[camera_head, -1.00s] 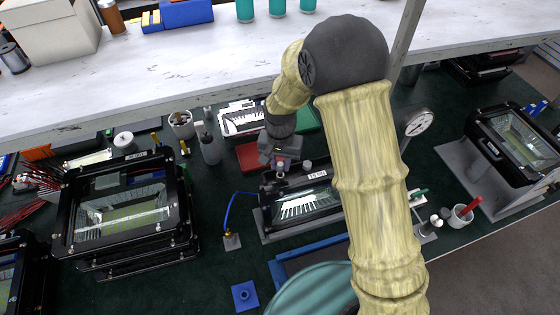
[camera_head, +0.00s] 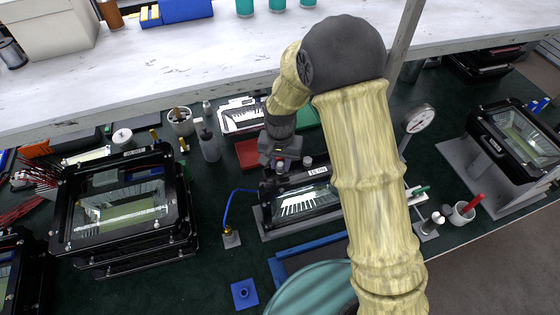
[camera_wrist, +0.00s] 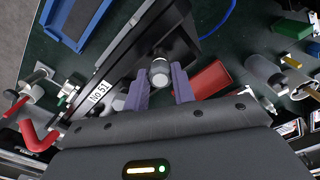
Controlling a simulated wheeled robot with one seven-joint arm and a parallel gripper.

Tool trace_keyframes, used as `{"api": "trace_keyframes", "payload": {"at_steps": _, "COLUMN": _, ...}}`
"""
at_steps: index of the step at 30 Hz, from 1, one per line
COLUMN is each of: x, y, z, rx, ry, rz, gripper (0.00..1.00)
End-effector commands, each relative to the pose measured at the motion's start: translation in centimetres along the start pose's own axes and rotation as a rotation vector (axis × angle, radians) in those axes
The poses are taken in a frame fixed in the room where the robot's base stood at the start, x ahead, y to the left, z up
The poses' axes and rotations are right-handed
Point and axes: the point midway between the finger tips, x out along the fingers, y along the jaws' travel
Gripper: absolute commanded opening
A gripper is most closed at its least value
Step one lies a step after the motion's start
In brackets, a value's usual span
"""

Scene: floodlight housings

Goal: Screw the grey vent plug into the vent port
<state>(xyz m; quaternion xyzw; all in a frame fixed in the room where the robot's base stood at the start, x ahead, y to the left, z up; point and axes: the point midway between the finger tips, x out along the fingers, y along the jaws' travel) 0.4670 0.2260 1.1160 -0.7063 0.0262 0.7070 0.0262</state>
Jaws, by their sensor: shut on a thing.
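The floodlight housing (camera_head: 305,203) is black with a clear window and stands on a grey plate in front of my arm. My gripper (camera_head: 281,162) is at its top edge, towards the left end. In the wrist view my gripper (camera_wrist: 161,82) has its two purple fingers shut on the grey vent plug (camera_wrist: 160,70), a short round piece at the housing's side (camera_wrist: 128,62). The plug hides the vent port, so I cannot tell how far it is seated. Another grey knob (camera_head: 307,161) stands on the housing's top edge, to the right of my gripper.
A blue cable runs to a small stand (camera_head: 231,238) left of the housing. Stacked housings (camera_head: 122,208) stand further left. A gauge (camera_head: 418,118) and a cup with a red tool (camera_head: 462,214) are on the right. A white shelf (camera_head: 200,75) spans the back.

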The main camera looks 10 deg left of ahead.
Motion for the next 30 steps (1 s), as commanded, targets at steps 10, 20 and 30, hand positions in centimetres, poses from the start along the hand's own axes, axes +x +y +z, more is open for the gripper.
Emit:
{"api": "trace_keyframes", "payload": {"at_steps": 10, "x": 0.6, "y": 0.0, "z": 0.0, "rx": 0.000, "ry": 0.000, "rz": 0.000, "gripper": 0.37}}
{"api": "trace_keyframes", "payload": {"at_steps": 20, "x": 0.5, "y": 0.0, "z": 0.0, "rx": 0.000, "ry": 0.000, "rz": 0.000, "gripper": 0.51}}
{"api": "trace_keyframes", "payload": {"at_steps": 30, "x": -2.0, "y": -0.1, "z": -0.1, "rx": 0.000, "ry": 0.005, "rz": -0.003, "gripper": 0.51}}
